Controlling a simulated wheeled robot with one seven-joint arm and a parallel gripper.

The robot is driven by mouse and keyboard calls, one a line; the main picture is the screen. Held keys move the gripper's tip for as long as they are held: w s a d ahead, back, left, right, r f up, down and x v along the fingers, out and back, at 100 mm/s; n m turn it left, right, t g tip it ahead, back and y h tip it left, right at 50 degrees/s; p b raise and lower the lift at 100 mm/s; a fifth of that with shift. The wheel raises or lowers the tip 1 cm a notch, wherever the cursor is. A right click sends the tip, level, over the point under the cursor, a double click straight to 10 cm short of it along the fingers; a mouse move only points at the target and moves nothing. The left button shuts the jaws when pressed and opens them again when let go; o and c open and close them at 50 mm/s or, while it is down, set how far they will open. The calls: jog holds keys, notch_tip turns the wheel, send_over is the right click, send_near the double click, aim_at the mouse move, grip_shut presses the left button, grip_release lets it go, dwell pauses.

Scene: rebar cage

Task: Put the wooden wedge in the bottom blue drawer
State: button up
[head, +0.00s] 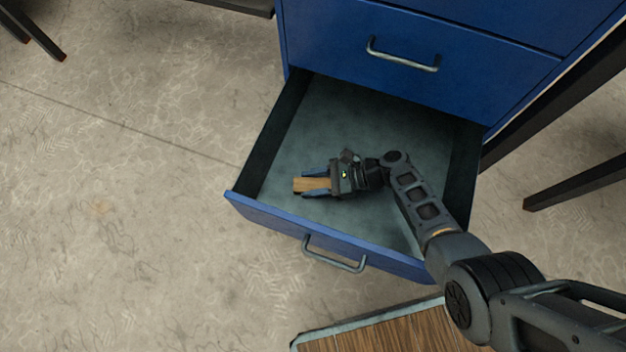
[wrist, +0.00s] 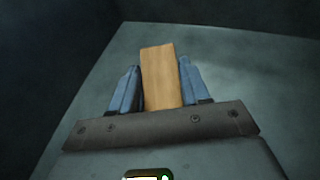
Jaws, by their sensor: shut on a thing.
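The wooden wedge (head: 312,185) is a light brown block. My gripper (head: 315,184) is shut on it, with one blue finger on each side. The wedge (wrist: 161,78) also shows between the fingers in the wrist view, sticking out past the fingertips. The bottom blue drawer (head: 300,232) is pulled open, and its grey floor is bare apart from my arm over it. My gripper and the wedge are over the inside of this drawer, left of its middle. I cannot tell whether the wedge touches the drawer floor.
A closed blue drawer with a metal handle (head: 403,57) is above the open one. The open drawer's handle (head: 335,257) sticks out in front. A wooden surface (head: 385,333) is at the bottom. Dark legs stand at the right. Bare floor (head: 120,220) lies at the left.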

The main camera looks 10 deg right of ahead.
jog(key=o, duration=1.1)
jog(key=shift+c, duration=0.2)
jog(key=shift+d+r, duration=0.25)
jog(key=p+v, duration=0.3)
jog(key=v, duration=0.4)
jog(key=shift+s, duration=0.1)
